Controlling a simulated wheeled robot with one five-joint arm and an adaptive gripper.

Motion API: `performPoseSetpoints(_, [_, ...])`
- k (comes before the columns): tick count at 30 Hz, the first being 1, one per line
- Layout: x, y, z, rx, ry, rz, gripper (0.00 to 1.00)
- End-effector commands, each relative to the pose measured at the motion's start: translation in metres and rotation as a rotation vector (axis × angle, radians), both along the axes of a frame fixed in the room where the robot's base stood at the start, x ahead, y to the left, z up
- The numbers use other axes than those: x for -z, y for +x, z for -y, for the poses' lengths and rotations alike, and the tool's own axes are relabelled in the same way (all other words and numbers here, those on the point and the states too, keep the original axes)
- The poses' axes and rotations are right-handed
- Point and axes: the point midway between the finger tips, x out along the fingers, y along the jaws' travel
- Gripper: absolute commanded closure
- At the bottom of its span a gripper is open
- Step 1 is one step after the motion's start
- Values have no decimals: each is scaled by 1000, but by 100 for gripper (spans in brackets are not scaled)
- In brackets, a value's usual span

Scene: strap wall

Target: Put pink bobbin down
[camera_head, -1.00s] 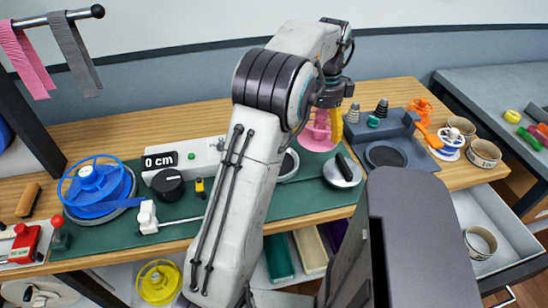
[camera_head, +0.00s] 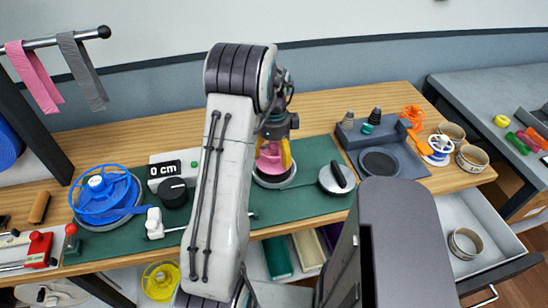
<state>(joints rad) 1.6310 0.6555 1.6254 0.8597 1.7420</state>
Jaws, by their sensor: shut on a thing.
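The pink bobbin (camera_head: 268,160) is in my gripper (camera_head: 272,158), over the round grey-rimmed plate (camera_head: 275,181) on the green mat. The yellow fingers are shut on it. My arm hides its left side, and I cannot tell whether its underside touches the plate. The green mat (camera_head: 310,201) covers the middle of the wooden bench.
To the right of the plate stands a round silver piece with a black handle (camera_head: 337,177). A grey tray (camera_head: 385,150) with cones lies further right. A blue bobbin (camera_head: 106,190) sits at left, near a "0 cm" counter box (camera_head: 173,170). An open drawer (camera_head: 478,226) is at right.

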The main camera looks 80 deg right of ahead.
Motion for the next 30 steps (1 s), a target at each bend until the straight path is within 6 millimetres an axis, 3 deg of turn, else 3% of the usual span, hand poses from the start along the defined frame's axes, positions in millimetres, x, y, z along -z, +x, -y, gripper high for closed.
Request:
performPoseSetpoints(12, [33, 0, -1, 0, 1, 0, 54])
performPoseSetpoints(26, [39, 0, 0, 0, 0, 0, 54])
performPoseSetpoints(27, [38, 0, 0, 0, 0, 0, 15])
performPoseSetpoints(30, [38, 0, 0, 0, 1, 0, 6])
